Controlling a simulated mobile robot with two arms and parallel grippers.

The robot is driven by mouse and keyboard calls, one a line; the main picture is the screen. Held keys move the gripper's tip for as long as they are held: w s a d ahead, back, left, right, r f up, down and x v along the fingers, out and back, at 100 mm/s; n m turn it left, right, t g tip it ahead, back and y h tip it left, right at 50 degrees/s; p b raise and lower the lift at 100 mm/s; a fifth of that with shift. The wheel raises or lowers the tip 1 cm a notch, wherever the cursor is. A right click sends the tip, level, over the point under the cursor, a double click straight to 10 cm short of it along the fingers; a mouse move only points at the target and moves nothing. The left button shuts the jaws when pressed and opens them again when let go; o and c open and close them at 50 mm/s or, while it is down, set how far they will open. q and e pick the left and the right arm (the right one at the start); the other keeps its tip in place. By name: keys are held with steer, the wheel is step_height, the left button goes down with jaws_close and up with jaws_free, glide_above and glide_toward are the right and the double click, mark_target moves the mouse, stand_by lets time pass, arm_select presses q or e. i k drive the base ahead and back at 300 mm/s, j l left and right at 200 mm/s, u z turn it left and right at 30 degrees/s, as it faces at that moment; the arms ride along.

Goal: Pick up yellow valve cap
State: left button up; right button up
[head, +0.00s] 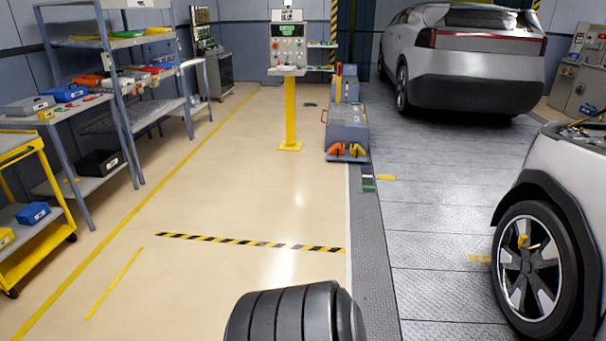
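I cannot make out a yellow valve cap for certain. A small yellow piece (523,241) shows at the front wheel (529,268) of the near white car (568,170) on the right. It is too small to tell whether it is a cap or part of the wheel. Neither of my grippers is in view.
Shelves (105,105) with coloured bins and a yellow cart (30,165) line the left. A control panel on a yellow post (290,115) and a grey-blue unit (347,125) stand ahead. Another car (462,65) is at the back right. The beige floor (215,205) is largely clear.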

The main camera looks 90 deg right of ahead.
mark_target(523, 237)
steer(key=i+l+z, duration=0.1)
steer(key=l+z, duration=0.2)
steer(key=l, duration=0.65)
steer(key=z, duration=0.55)
steer(key=l+z, duration=0.1)
steer(key=z, duration=0.4)
steer(key=i+z, duration=0.1)
steer(key=z, duration=1)
steer(key=i+z, duration=0.1)
steer(key=z, duration=0.95)
steer(key=j+z, duration=0.1)
steer(key=z, duration=0.45)
steer(key=i+z, duration=0.1)
steer(key=z, duration=0.45)
steer(key=i+j+z, duration=0.15)
steer(key=i, duration=0.25)
steer(key=i+j+z, duration=0.1)
steer(key=i, duration=0.3)
